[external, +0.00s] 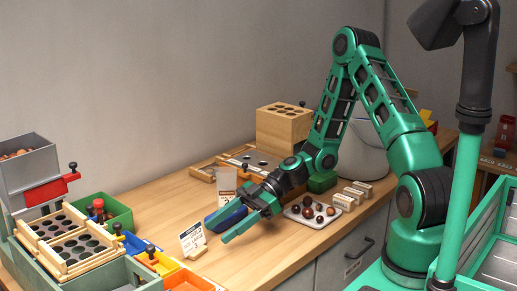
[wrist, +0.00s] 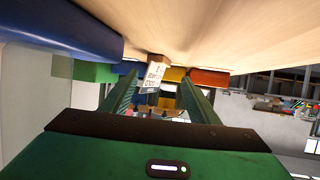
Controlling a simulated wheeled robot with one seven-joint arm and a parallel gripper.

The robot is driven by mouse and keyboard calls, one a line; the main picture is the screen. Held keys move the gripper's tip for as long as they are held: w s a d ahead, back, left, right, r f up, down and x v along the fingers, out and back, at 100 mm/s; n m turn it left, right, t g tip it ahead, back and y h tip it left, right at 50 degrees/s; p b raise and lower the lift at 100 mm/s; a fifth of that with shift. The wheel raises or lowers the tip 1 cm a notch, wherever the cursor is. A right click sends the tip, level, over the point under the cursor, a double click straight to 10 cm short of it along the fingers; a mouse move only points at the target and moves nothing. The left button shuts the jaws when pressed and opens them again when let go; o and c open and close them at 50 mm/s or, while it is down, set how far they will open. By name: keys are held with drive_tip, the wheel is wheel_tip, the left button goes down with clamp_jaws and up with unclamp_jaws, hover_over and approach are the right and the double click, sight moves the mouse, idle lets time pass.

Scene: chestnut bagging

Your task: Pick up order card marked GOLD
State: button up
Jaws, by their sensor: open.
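A white order card (external: 191,238) with dark print stands upright in a small wooden holder (external: 197,252) on the wooden bench. The print is too small for me to read the word GOLD surely. My green gripper (external: 220,231) is open, low over the bench and just right of the card, with its fingers pointing at it. In the wrist view the card (wrist: 154,74) shows between the far ends of the two fingers of my gripper (wrist: 158,79). The fingers appear not to touch it. Nothing is held.
A blue tray (external: 226,215) lies close beside my gripper, with another card (external: 226,182) behind it. A chestnut tray (external: 312,214) is right of the gripper. Bare bench (external: 250,255) lies in front.

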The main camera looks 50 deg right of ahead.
sight(197, 246)
drive_tip(key=shift+x, duration=3.75)
drive_tip(key=shift+d+f, duration=0.1)
drive_tip(key=c, duration=1.3)
